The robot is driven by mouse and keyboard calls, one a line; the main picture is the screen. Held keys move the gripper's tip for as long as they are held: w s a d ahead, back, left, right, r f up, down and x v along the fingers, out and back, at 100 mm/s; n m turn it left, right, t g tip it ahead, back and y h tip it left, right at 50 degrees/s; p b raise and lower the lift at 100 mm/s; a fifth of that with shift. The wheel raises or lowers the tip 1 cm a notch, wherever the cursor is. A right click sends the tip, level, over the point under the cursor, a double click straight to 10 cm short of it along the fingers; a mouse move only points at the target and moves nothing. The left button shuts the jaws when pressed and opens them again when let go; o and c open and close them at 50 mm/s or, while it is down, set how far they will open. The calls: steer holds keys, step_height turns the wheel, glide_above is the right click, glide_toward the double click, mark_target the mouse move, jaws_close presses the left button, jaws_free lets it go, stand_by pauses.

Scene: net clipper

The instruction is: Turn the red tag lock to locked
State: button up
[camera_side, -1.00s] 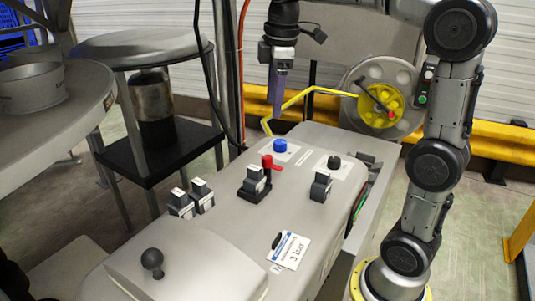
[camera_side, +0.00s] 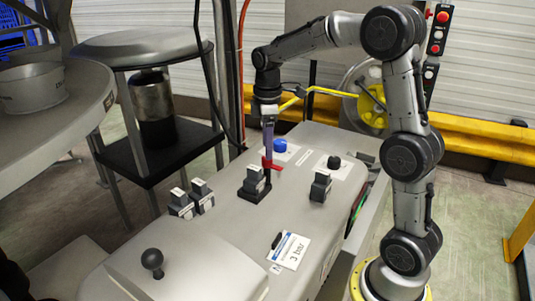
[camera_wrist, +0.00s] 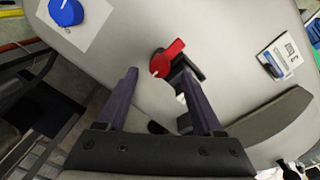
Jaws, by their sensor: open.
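The red tag lock (camera_side: 268,162) is a red knob with a flat tag pointing to one side, on a dark block on the grey machine top. In the wrist view the red lock (camera_wrist: 168,60) lies just beyond and between my fingertips, with its tag pointing up and right. My gripper (camera_side: 268,150) points down right at the lock in the side view and hides part of it. In the wrist view my gripper (camera_wrist: 160,75) has its two purple fingers apart with nothing held. I cannot tell whether a finger touches the lock.
A blue knob (camera_side: 280,145) sits behind the lock and a black knob (camera_side: 334,162) to its right. Grey blocks (camera_side: 320,186) stand right and left of it. A black ball-top lever (camera_side: 152,260) and a 3 bar label (camera_side: 290,250) are nearer the front.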

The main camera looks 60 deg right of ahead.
steer(key=shift+f, duration=1.75)
jaws_close()
